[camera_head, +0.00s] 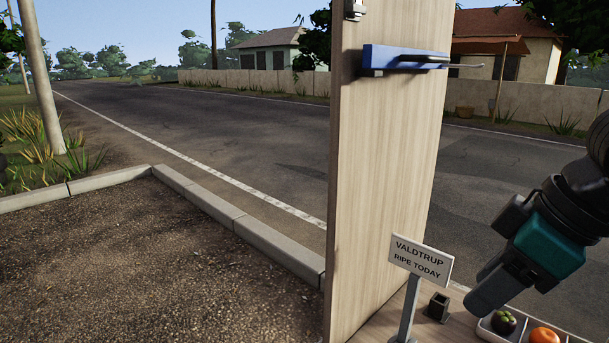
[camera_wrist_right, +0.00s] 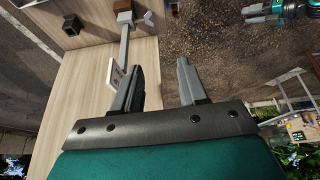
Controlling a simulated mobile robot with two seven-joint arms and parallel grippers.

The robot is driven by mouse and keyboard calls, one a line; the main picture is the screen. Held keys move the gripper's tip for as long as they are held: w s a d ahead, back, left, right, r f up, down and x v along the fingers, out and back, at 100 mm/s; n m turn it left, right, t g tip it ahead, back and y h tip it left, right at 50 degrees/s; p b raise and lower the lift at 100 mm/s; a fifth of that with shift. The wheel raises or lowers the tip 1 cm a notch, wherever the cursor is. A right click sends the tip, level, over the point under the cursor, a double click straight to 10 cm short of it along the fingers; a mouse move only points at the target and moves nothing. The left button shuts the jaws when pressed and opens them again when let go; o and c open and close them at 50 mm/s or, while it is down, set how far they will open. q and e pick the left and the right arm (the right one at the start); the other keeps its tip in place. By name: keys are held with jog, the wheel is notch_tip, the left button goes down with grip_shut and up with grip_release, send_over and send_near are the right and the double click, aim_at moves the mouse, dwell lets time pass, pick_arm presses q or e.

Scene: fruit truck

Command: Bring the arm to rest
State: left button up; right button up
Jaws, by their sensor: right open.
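My right gripper (camera_head: 490,290) is at the right of the head view, with its teal body tilted and its fingers pointing down and left. It hangs above the wooden counter, near the white fruit tray (camera_head: 484,332). In the right wrist view my right gripper (camera_wrist_right: 163,78) has its two fingers apart, with nothing between them. The left gripper does not show in the head view.
A sign (camera_head: 420,258) reading "VALDTRUP RIPE TODAY" stands on the counter beside a small dark holder (camera_head: 438,307). The tray holds a dark fruit (camera_head: 503,322) and an orange (camera_head: 544,336). A tall wooden panel (camera_head: 385,170) carries a blue rack (camera_head: 400,58). Gravel lies left.

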jog(key=s+a+f+m, duration=0.1)
jog(key=a+f, duration=0.3)
jog(key=f, duration=0.5)
jog(key=a+f+m, duration=0.1)
jog(key=a+f, duration=0.2)
jog(key=f, duration=0.6)
jog(key=s+d+f+m+h, duration=0.1)
jog(key=s+d+f+m, duration=0.1)
jog(key=s+f, duration=0.4)
jog(key=s+d+f+m+h, duration=0.2)
jog(key=s+f+m, duration=0.1)
jog(key=s+f, duration=0.25)
jog(key=w+a+f+n+t+y, duration=0.1)
jog(key=w+a+f+t, duration=0.2)
jog(key=w+f+t, duration=0.4)
jog(key=shift+f+y, duration=0.4)
jog(key=shift+f, duration=0.5)
jog(key=shift+a, duration=0.1)
